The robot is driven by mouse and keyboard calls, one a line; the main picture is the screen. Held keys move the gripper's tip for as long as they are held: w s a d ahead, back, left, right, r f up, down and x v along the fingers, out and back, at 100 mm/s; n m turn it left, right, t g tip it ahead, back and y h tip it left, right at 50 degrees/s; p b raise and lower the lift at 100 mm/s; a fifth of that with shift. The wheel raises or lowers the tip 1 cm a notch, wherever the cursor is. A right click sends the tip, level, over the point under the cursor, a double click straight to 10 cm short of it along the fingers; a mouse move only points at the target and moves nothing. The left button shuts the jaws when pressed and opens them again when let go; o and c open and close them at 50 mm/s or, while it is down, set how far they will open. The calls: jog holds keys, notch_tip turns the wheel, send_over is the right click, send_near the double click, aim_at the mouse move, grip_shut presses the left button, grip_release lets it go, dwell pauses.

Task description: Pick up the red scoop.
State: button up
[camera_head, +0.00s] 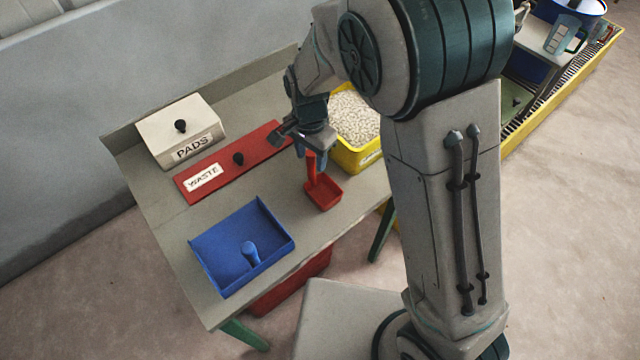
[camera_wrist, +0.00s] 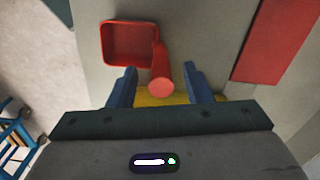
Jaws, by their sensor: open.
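The red scoop (camera_head: 323,193) is on the table in the head view, its square pan toward the table's front edge and its handle rising up toward my gripper (camera_head: 309,152). In the wrist view the scoop's pan (camera_wrist: 130,43) is at upper left. Its round handle end (camera_wrist: 162,86) lies between the two blue fingers of my gripper (camera_wrist: 157,88). The fingers are apart, with a gap on both sides of the handle, so my gripper is open. In the head view, the wrist partly hides the top of the handle.
A yellow bin of white pellets (camera_head: 357,118) stands just right of my gripper. A red WASTE lid (camera_head: 222,170) and a white PADS box (camera_head: 172,127) lie left. A blue tray (camera_head: 218,246) with a blue knobbed piece (camera_head: 249,253) is at front left.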

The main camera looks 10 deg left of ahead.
jog(key=shift+f, duration=1.35)
grip_shut()
jog(key=shift+a+r, duration=0.1)
